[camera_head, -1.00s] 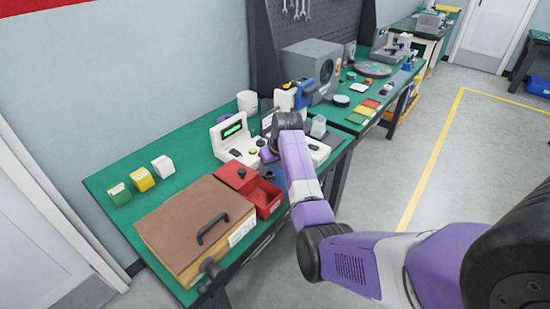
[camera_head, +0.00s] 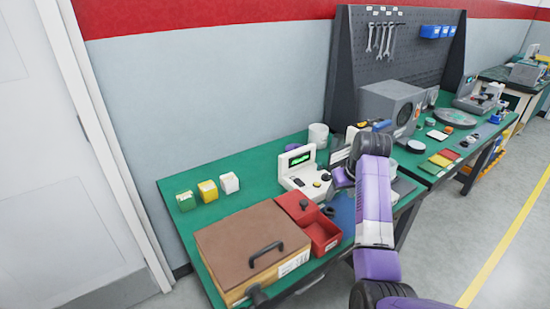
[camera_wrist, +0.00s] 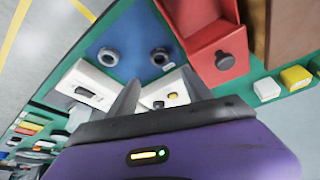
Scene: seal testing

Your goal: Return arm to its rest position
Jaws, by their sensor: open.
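My purple arm (camera_head: 373,205) reaches up from the bottom right of the head view over the front edge of the green bench (camera_head: 262,165). The jaws are hidden behind the arm's far end there. In the wrist view my gripper (camera_wrist: 158,95) shows two grey fingers spread apart with nothing between them. Below the fingers in that view are a white device with dark and yellow buttons (camera_wrist: 165,95), a blue mat (camera_wrist: 122,38) with two dark rings (camera_wrist: 108,57), and an open red box (camera_wrist: 195,28). The fingers appear above the bench and apart from these things.
A brown-lidded case (camera_head: 245,240) stands at the bench front, beside the red box (camera_head: 322,235). Three small blocks, green (camera_head: 186,200), yellow (camera_head: 208,191) and white (camera_head: 229,183), sit behind it. A grey machine (camera_head: 392,105) and pegboard (camera_head: 405,50) stand farther back. Open floor lies right.

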